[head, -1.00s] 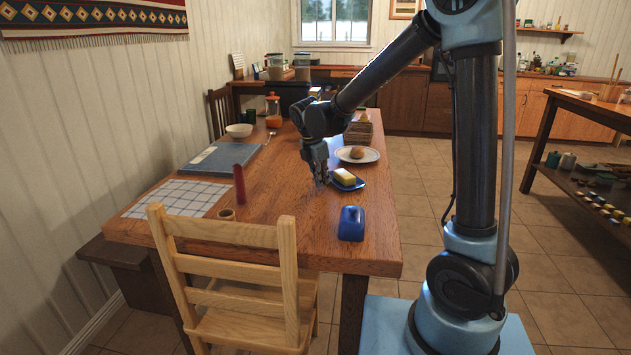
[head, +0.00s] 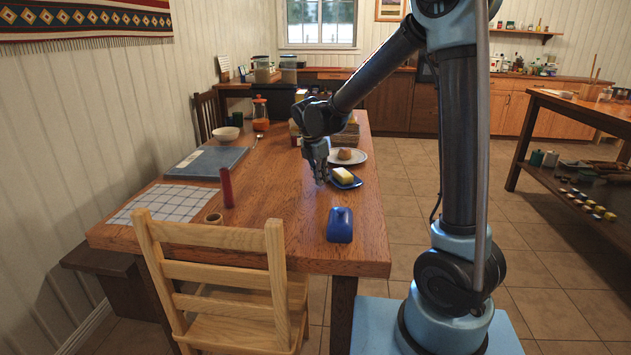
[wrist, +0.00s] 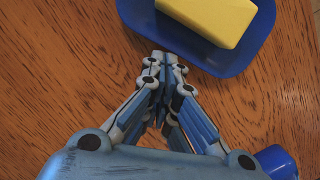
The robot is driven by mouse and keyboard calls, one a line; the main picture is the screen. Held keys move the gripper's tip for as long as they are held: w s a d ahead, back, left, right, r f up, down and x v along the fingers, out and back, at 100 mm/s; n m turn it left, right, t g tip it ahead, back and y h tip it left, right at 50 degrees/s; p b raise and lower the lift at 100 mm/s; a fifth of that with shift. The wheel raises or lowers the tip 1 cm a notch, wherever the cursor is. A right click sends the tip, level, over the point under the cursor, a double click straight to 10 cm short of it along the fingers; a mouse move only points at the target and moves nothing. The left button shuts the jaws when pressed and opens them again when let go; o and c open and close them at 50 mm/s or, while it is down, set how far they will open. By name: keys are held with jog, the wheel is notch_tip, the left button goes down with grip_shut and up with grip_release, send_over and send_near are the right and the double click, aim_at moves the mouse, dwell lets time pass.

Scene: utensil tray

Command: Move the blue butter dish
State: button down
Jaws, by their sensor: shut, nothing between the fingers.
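The blue butter dish base (head: 347,182) lies on the wooden table with a yellow block of butter (head: 343,174) on it. In the wrist view the dish (wrist: 240,58) is at the top right, with the butter (wrist: 212,18) partly cut off. Its blue lid (head: 339,225) stands apart on the table, nearer the front edge; a blue piece, likely the lid, shows at the lower right of the wrist view (wrist: 277,162). My gripper (head: 321,182) is shut and empty, just left of the dish. In the wrist view its fingertips (wrist: 160,58) are close to the dish's rim; I cannot tell whether they touch.
A plate (head: 350,157) with a bread roll is behind the dish. A red cylinder (head: 226,187), a small brown cup (head: 213,218) and a checked cloth (head: 174,203) are to the left. A wooden chair (head: 210,270) stands at the front. The middle of the table is clear.

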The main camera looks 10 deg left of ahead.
aim_at(313, 188)
dwell(0.3)
jog(key=s+a, duration=0.3)
jog(key=shift+s+r, duration=0.2)
jog(key=v, duration=0.8)
jog(key=s+d+m, duration=0.3)
jog(key=d+m, duration=0.1)
jog(key=d, duration=0.5)
jog(key=s+d+r+m+y, duration=0.1)
jog(key=s+d+m, duration=0.1)
jog(key=d+m, duration=0.5)
jog(key=s+d+m, duration=0.2)
jog(key=s+d, duration=0.1)
jog(key=d, duration=0.8)
jog(key=s+d+f+m, duration=1.1)
jog(key=s+m, duration=0.3)
jog(key=s, duration=0.1)
jog(key=shift+d+f+y, duration=0.2)
jog(key=shift+d+y, duration=0.1)
jog(key=shift+y, duration=0.1)
